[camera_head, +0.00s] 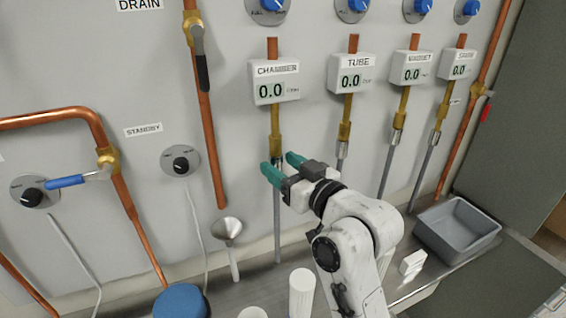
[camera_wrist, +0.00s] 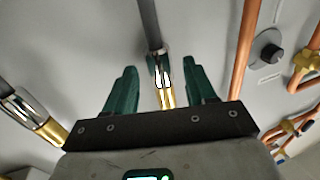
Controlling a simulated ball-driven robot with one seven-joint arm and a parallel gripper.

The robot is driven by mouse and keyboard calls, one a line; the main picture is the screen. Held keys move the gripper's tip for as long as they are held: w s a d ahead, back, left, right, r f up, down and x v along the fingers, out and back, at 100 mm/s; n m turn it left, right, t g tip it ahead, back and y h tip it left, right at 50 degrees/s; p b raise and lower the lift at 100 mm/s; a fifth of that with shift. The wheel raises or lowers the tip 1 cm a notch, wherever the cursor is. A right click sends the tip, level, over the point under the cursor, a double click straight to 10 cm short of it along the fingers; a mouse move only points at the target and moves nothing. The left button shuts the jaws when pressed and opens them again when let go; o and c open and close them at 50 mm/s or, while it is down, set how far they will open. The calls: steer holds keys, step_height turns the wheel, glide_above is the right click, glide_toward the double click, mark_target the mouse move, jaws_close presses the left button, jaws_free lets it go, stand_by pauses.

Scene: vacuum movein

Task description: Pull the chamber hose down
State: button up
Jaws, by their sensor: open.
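The grey chamber hose (camera_head: 277,225) hangs below the brass fitting (camera_head: 276,130) under the display labelled CHAMBER (camera_head: 277,81). My gripper (camera_head: 282,165) is at the height of the hose's metal end, with its green fingers open. In the wrist view the hose (camera_wrist: 149,25) and its silver connector (camera_wrist: 160,70) show between the two open fingers (camera_wrist: 155,90). The connector meets the brass fitting (camera_wrist: 166,98). There is a gap between the connector and the fingers on both sides.
The TUBE hose (camera_head: 339,165) and two more hoses hang to the right. A copper pipe (camera_head: 205,130) with a black-handled valve runs to the left. Below are a funnel (camera_head: 227,232), white cylinders (camera_head: 301,292), a blue round object (camera_head: 181,302) and a grey bin (camera_head: 457,231).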

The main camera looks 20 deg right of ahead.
steer(key=shift+w, duration=0.15)
steer(key=shift+c, duration=0.2)
jaws_close()
stand_by(0.3)
steer(key=shift+f, duration=0.1)
